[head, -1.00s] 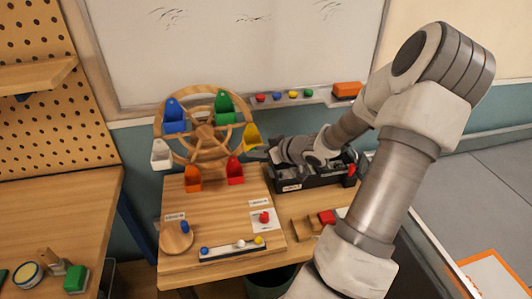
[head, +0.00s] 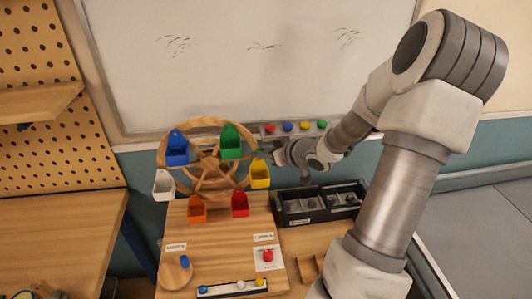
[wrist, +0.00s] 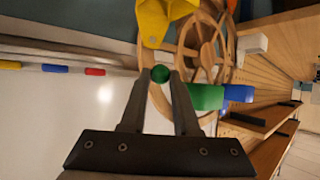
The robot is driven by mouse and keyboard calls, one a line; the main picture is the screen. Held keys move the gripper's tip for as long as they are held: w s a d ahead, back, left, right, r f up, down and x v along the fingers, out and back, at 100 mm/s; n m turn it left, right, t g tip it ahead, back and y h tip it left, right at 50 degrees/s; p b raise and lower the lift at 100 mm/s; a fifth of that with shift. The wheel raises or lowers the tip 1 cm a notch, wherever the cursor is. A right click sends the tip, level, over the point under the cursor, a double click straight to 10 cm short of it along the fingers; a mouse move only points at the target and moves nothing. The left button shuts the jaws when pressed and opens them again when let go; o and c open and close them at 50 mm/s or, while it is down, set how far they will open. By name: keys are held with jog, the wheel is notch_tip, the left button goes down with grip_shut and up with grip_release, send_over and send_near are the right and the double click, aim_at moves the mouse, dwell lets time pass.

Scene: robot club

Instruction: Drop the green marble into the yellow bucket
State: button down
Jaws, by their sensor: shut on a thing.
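My gripper (wrist: 160,78) is shut on the green marble (wrist: 161,74), held between its fingertips in the wrist view. The yellow bucket (wrist: 153,22) shows just beyond the fingertips, at the top of that view, apart from the marble. In the head view, the yellow bucket (head: 260,175) hangs on the right side of a wooden wheel (head: 209,170). My gripper (head: 272,150) is there just above and right of it. The marble cannot be made out in the head view.
Green (head: 231,145), blue (head: 177,150), white (head: 163,186), orange (head: 197,210) and red (head: 240,205) buckets hang around the wheel. A black tray (head: 300,221) stands right of the wooden board (head: 225,245). A whiteboard (head: 240,60) rises behind.

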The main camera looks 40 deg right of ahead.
aim_at(254, 166)
jog(key=shift+f+b, duration=2.7)
jog(key=shift+b, duration=0.3)
jog(key=shift+f, duration=0.5)
jog(key=c, duration=0.6)
grip_release()
jog(key=shift+r+p, duration=0.2)
jog(key=shift+p, duration=0.1)
